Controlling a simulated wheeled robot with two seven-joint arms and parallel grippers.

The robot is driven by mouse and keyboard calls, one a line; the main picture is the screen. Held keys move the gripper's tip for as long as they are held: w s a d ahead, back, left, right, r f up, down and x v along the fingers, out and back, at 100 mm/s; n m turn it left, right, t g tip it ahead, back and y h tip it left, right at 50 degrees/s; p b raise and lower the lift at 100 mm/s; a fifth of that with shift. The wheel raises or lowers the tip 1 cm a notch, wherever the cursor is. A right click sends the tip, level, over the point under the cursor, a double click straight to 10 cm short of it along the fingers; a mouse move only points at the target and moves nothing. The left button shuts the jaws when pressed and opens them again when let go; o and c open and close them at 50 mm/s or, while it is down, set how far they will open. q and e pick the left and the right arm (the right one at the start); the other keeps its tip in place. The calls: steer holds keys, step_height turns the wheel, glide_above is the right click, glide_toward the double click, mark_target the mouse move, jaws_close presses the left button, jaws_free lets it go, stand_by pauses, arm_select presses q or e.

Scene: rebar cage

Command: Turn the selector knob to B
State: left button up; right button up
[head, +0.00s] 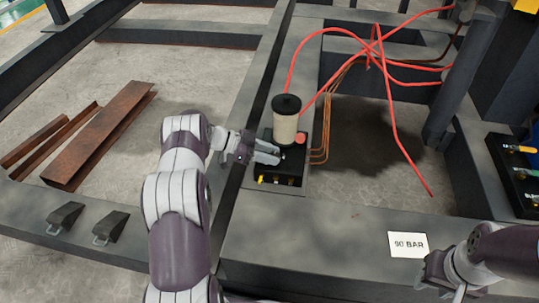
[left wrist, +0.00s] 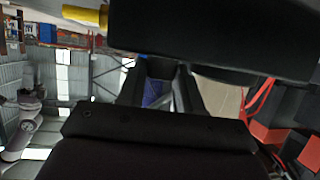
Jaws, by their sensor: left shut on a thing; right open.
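A black control box (head: 262,168) sits on the grey steel beam, with a cream cylinder (head: 286,128) with a black cap standing on it and a red button (head: 300,139) beside the cylinder. My left gripper (head: 277,154) reaches in from the left over the box, its jaws closed at the box's top beside the cylinder. The selector knob is hidden by the jaws; its pointer and letters cannot be read. In the left wrist view the fingers (left wrist: 160,85) point away beneath a large dark block. My right gripper (head: 445,285) is open at the lower right, away from the box.
Red hoses (head: 375,50) and copper lines run behind and right of the box. A yellow lever (head: 262,179) is on its front. A "90 BAR" plate (head: 408,244) lies on the front beam. Rusty beams (head: 100,135) lie at left. Another dark panel (head: 515,170) stands right.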

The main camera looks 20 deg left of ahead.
stand_by(0.4)
arm_select(q)
steer(key=o, duration=1)
steer(key=p+v, duration=0.4)
steer(key=v, duration=0.8)
steer(key=shift+s+a+p, duration=0.1)
steer(key=shift+a+p, duration=0.2)
